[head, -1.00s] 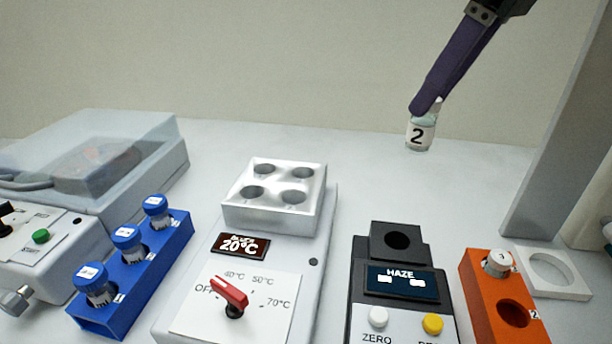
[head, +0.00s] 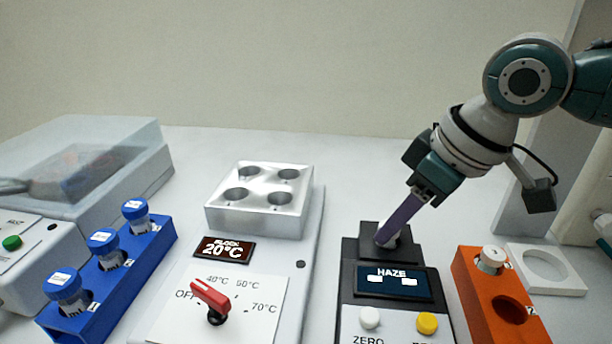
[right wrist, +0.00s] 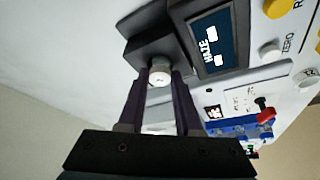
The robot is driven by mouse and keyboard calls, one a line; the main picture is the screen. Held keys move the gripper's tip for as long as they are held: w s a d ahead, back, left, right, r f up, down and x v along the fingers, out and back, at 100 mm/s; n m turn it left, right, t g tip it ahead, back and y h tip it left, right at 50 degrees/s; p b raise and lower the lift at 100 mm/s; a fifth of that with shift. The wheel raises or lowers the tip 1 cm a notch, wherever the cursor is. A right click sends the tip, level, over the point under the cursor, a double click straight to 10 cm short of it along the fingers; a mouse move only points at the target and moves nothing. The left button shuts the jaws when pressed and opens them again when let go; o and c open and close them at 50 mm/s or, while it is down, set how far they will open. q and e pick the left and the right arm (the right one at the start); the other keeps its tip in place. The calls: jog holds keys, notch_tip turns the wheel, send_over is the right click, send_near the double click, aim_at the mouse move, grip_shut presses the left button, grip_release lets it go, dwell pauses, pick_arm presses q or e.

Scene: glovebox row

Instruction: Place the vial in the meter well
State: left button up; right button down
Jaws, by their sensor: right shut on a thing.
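The haze meter (head: 347,275) is dark with a HAZE display, and its well is in the raised block (head: 370,233) at the back. My right gripper (head: 388,242) reaches down to that block, its purple fingers shut on the vial (head: 394,241). In the right wrist view the vial's pale round cap (right wrist: 160,77) sits between the two fingertips (right wrist: 161,82), right at the meter's block (right wrist: 150,48). The vial's body and the well opening are mostly hidden, so I cannot tell how deep it sits. My left gripper is not in view.
An orange rack (head: 475,285) with one capped vial (head: 490,259) and an empty hole stands right of the meter. A white heating block (head: 258,218) with a red knob (head: 210,296) is to the left. A blue rack (head: 125,277) of blue-capped vials stands farther left.

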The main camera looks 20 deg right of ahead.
jog(key=c, duration=0.6)
grip_release()
jog(key=shift+f, duration=0.1)
